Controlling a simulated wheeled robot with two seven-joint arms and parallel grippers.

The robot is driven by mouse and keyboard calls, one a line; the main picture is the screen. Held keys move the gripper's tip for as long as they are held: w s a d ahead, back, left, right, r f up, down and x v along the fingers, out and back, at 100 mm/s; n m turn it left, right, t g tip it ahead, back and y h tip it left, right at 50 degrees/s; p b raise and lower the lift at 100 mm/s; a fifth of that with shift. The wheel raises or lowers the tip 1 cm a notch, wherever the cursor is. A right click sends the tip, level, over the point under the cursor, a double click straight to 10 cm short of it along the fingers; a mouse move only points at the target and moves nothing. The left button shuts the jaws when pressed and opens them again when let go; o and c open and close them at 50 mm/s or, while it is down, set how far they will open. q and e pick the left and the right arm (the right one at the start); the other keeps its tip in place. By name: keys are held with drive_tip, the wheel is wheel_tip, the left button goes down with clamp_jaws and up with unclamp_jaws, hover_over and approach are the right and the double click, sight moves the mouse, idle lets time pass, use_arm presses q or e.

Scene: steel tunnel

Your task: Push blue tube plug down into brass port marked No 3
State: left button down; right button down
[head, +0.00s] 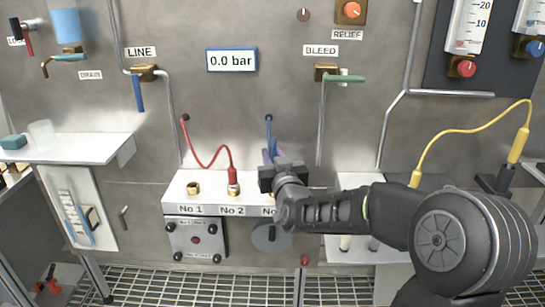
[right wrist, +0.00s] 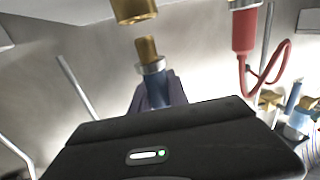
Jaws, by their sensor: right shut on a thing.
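My right gripper (head: 270,158) is shut on the blue plug (right wrist: 170,88), whose blue tube (head: 268,132) runs up to the wall. In the right wrist view, the gripper (right wrist: 158,95) grips the plug's blue body between purple-grey fingers. The plug's brass tip points at a brass port (right wrist: 133,8), with a small gap between them. The tip looks slightly off to one side of the port. In the head view, my gripper and arm hide the No 3 port and part of its label (head: 267,211). My left gripper is not in view.
A red plug (head: 232,180) with a red tube sits in port No 2, close beside my gripper. The No 1 brass port (head: 193,188) is empty. The green bleed handle (head: 345,78) is above right. A yellow tube (head: 450,131) loops at the right.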

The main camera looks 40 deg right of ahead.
idle(0.7)
drive_tip(key=shift+f+b, duration=1.65)
drive_tip(key=shift+b, duration=0.4)
drive_tip(key=c, duration=1.2)
unclamp_jaws()
drive_tip(key=shift+s, duration=0.1)
drive_tip(key=v, duration=0.7)
drive_tip(key=shift+s+a+p, duration=0.15)
drive_tip(key=shift+s+p, duration=0.15)
